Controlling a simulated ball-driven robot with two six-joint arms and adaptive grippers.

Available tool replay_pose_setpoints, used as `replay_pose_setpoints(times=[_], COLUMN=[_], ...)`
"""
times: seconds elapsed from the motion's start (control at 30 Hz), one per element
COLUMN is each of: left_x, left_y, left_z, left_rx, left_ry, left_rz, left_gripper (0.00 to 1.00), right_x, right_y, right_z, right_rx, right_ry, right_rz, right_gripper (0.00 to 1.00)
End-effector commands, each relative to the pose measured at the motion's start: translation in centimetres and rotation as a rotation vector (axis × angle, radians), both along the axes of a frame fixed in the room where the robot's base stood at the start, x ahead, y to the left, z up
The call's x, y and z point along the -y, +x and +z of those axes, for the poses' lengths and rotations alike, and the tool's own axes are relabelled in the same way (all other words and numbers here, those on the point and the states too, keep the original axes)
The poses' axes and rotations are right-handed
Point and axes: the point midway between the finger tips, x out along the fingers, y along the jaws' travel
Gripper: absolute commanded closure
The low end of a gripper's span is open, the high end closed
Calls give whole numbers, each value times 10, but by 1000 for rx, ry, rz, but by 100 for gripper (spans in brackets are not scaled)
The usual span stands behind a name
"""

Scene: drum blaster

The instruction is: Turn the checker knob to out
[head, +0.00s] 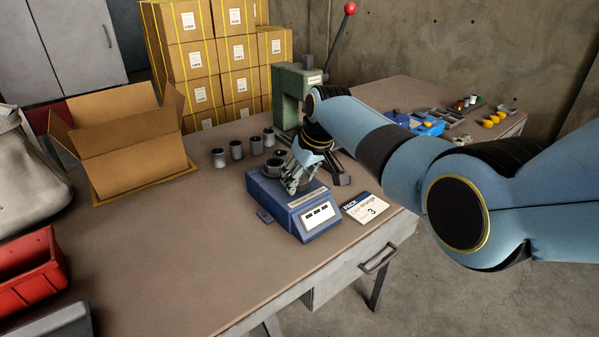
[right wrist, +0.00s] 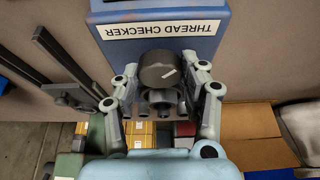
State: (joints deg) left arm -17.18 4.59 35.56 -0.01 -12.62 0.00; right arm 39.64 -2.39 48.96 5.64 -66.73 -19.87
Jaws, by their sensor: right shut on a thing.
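The blue thread checker (head: 322,216) stands on the bench, with a white label strip and small display windows on its front. In the right wrist view the checker (right wrist: 215,20) shows its "THREAD CHECKER" label. Its dark round knob (right wrist: 155,72) has a short white mark on its face; which setting it points to I cannot tell. My right gripper (right wrist: 160,66) is shut on the knob, one finger on each side. In the head view the right gripper (head: 296,180) reaches down onto the checker's top and largely hides the knob. My left gripper is not in view.
A "PACK" card (head: 365,208) lies right of the checker. Several dark and grey cups (head: 236,149) stand behind it to the left. A green press (head: 290,95) with a red-balled lever stands behind. An open carton (head: 130,150) is at left.

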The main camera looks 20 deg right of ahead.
Motion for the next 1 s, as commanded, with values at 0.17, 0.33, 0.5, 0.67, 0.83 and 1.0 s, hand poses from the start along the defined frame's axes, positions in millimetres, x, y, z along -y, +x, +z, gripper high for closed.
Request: replay_pose_setpoints(times=[0.17, 0.33, 0.5, 0.67, 0.83, 1.0], left_x=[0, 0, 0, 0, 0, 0], left_y=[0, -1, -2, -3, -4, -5], left_z=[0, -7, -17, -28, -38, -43], left_rx=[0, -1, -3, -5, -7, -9], left_ry=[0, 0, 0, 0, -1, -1], left_rz=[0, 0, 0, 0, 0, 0], left_gripper=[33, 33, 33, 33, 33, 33], right_x=[2, 3, 2, 3, 3, 3], right_y=[1, 1, 2, 2, 3, 3], right_z=[0, -2, -3, -3, -3, -1], right_rx=[0, 0, 1, 0, 0, 1], right_ry=[1, 1, 0, 0, 0, 0], right_rz=[166, 326, 479, 602, 700, 764], right_gripper=[89, 89, 89, 89, 89, 89])
